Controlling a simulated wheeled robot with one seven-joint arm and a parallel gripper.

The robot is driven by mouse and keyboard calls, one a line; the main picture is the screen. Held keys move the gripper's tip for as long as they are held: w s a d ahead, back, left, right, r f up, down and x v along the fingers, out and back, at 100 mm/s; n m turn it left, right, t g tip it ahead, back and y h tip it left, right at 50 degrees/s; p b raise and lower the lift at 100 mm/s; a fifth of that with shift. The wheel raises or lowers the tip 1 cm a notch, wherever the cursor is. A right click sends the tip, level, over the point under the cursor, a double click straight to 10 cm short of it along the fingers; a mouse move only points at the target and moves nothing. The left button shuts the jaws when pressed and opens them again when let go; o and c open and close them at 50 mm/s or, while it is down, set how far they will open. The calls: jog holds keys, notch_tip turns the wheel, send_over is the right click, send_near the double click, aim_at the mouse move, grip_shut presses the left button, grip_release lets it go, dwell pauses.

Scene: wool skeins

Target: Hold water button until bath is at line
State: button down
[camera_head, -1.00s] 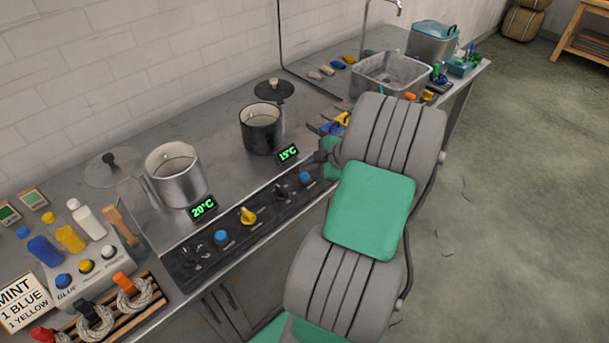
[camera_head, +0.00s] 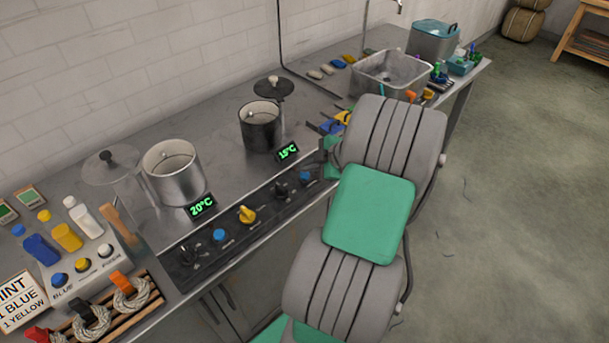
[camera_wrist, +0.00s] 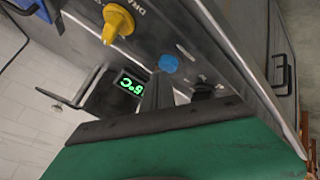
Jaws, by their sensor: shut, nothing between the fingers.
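A black pot (camera_head: 262,128) stands on the right of the steel counter, by a display reading 15°C (camera_head: 288,152). A steel pot (camera_head: 172,176) stands left of it, by a 20°C display (camera_head: 203,206). Water level and any line inside cannot be made out. The blue button (camera_head: 305,176) below the black pot also shows in the wrist view (camera_wrist: 168,63). My gripper (camera_wrist: 157,84) is shut and empty, its tips close to that button; whether they touch it cannot be told. My arm mostly hides the gripper in the head view.
A yellow knob (camera_wrist: 116,22) marked by a partly readable label and a black knob (camera_wrist: 204,88) flank the blue button. Another blue button (camera_head: 219,235) and yellow knob (camera_head: 247,214) sit farther left. A grey basin (camera_head: 392,72) and tools lie behind my arm.

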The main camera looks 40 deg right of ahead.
jog(key=shift+f+b, duration=0.55)
jog(key=shift+b, duration=0.2)
dwell(0.7)
dwell(5.7)
jog(key=shift+r+p, duration=0.35)
jog(key=shift+r, duration=0.65)
